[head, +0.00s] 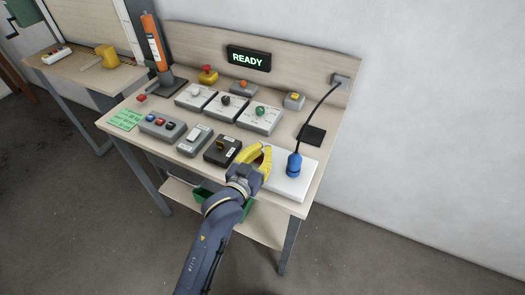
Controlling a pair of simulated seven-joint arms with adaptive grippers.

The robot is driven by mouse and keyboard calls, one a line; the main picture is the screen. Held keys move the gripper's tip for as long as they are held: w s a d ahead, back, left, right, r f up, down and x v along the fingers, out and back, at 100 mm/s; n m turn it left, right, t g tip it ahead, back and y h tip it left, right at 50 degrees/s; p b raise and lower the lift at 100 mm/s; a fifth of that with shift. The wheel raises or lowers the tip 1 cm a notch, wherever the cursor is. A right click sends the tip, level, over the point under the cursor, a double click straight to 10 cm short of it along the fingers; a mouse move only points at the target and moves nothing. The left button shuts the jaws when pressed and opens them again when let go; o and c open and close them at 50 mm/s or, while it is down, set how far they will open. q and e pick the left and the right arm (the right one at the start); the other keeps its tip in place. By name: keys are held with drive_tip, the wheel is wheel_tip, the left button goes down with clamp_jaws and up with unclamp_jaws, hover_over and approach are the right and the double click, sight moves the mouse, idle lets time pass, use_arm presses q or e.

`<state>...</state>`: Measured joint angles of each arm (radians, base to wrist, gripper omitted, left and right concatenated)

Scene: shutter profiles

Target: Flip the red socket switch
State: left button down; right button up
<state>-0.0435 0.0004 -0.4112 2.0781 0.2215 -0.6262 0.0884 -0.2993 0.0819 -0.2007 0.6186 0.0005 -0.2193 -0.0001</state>
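My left gripper (258,156), with yellow fingers, is over the left end of the white socket block (292,187) at the front right of the bench. Its fingers are apart. A small dark red patch shows between them; it looks like the red switch, mostly hidden by the fingers. I cannot tell whether the fingers touch it or which way it is tipped. A blue plug (294,165) stands upright in the block, with a black cable running up to the back panel. My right gripper is not in view.
Several control boxes sit behind. A lit READY sign (249,59) is on the back panel. A black pad (312,135) lies behind the plug.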

use_arm(q)
drive_tip(key=v, duration=1.1)
drive_tip(key=shift+s+a, duration=0.25)
drive_tip(key=shift+s, duration=0.1)
drive_tip(key=shift+f, duration=0.1)
